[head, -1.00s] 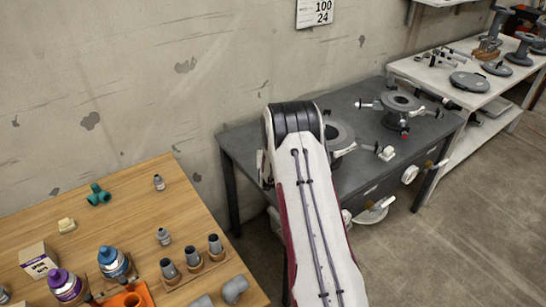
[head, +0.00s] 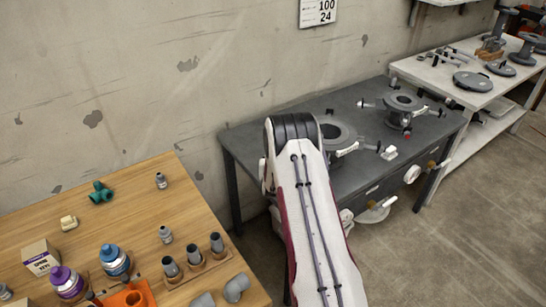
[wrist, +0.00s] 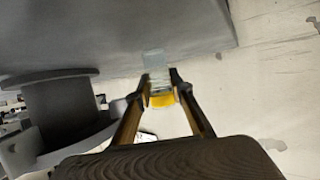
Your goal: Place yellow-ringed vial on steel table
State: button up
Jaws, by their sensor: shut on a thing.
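The yellow-ringed vial (wrist: 161,98) is between the fingertips of my gripper (wrist: 160,90) in the wrist view. Its yellow band is nearest the camera and its pale, clear body reaches away past the fingertips. My gripper is shut on it. The steel table (head: 240,145) is the dark grey table against the wall in the head view. Its grey top also shows in the wrist view (wrist: 195,25), beyond and beside the vial; I cannot tell whether the vial touches it. In the head view my arm hides the gripper and vial.
A grey flanged pipe piece (wrist: 62,110) stands close to the left of my gripper in the wrist view. Another flanged piece with white-handled fittings (head: 404,103) is on the table's right half. The wooden table (head: 130,190) at left holds bottles and fittings. The wall (wrist: 275,70) is close.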

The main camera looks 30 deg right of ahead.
jog(key=shift+f, duration=0.2)
jog(key=o, duration=1)
jog(key=shift+o, duration=0.2)
jog(key=shift+r, duration=0.15)
jog(key=shift+s+a+r, duration=0.1)
jog(key=shift+v, duration=5.85)
